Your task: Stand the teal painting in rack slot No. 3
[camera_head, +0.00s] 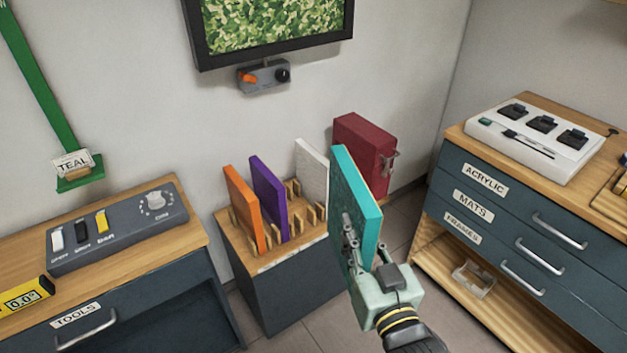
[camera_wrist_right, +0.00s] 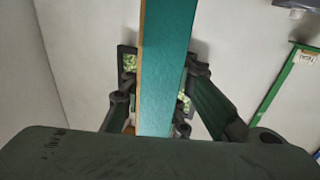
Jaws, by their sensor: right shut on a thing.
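The teal painting (camera_head: 356,205) is a flat panel held upright in the air by my right gripper (camera_head: 352,238), in front of the right part of the rack. In the right wrist view the painting (camera_wrist_right: 165,70) stands edge-on between the two fingers (camera_wrist_right: 152,105), which are shut on it. The wooden rack (camera_head: 262,253) stands on a dark cabinet and has upright pegs. An orange panel (camera_head: 243,208), a purple panel (camera_head: 268,195) and a white panel (camera_head: 312,175) stand in it. The slot numbers are too small to read, and the painting hides part of the rack. My left gripper is not in view.
A dark red box (camera_head: 363,150) stands behind the painting. A drawer cabinet (camera_head: 480,215) with a white switch panel (camera_head: 533,140) is at right. A tool cabinet (camera_head: 120,320) with a grey control box (camera_head: 118,228) is at left. A framed screen (camera_head: 270,25) hangs on the wall.

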